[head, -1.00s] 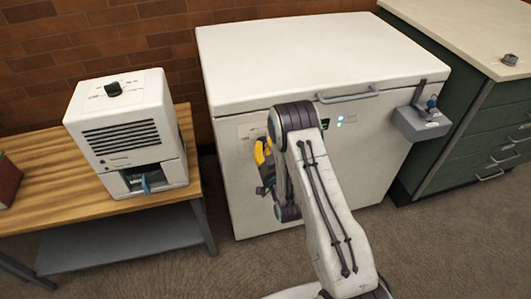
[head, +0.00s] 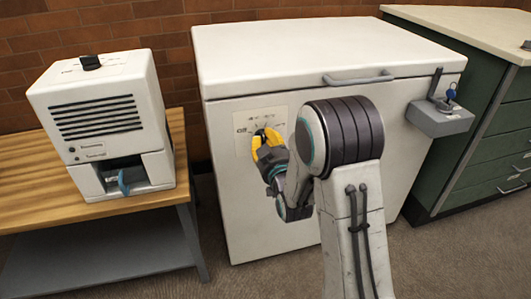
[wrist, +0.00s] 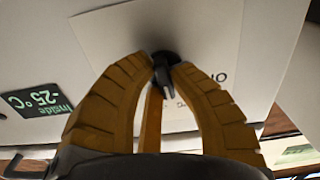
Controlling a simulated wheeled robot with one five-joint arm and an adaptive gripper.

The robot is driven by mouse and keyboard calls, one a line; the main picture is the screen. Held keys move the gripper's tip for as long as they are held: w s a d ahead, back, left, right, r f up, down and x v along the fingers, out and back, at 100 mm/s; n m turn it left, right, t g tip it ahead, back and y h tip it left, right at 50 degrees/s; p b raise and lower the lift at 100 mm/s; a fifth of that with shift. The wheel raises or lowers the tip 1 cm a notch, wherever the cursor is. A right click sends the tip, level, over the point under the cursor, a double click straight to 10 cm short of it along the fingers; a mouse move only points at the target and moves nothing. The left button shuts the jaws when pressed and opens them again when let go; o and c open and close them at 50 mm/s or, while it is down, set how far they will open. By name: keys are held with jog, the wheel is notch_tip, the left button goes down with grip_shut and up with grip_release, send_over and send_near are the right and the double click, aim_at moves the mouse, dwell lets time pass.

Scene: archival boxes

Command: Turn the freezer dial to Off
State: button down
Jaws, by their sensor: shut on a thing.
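The white chest freezer (head: 300,60) stands against the brick wall with its lid closed. A pale label panel (head: 276,106) on its front carries the word "Off" at its left. My gripper (head: 264,140) is at this panel, its yellow fingers pointing at the freezer front. In the wrist view, the fingertips (wrist: 164,68) are closed on both sides of the black dial (wrist: 164,80). Part of the word "Off" shows right of the dial there. A display (wrist: 45,98) on the left reads "Inside -25°C". My arm hides the display in the head view, and the fingers mostly cover the dial.
A white machine (head: 100,110) with a black top knob stands on a wooden table (head: 30,195) at left. A grey box (head: 440,118) with a lever and blue-headed key juts from the freezer's right front. Green drawers (head: 500,130) stand at right. Carpet is clear in front.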

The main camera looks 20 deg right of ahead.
aim_at(261, 100)
jog(key=shift+a+n+b, duration=0.1)
jog(key=shift+n+b, duration=0.6)
jog(key=shift+b, duration=0.55)
jog(key=shift+r+n+b, duration=0.2)
jog(key=shift+n+b, duration=0.45)
jog(key=shift+n, duration=0.45)
jog(key=n, duration=0.4)
jog(key=shift+a+r, duration=0.1)
jog(key=shift+r, duration=0.1)
jog(key=shift+n, duration=2.5)
jog(key=c, duration=1.1)
grip_release()
jog(key=shift+f, duration=0.15)
notch_tip(261, 100, up, 10)
jog(key=shift+r, duration=0.1)
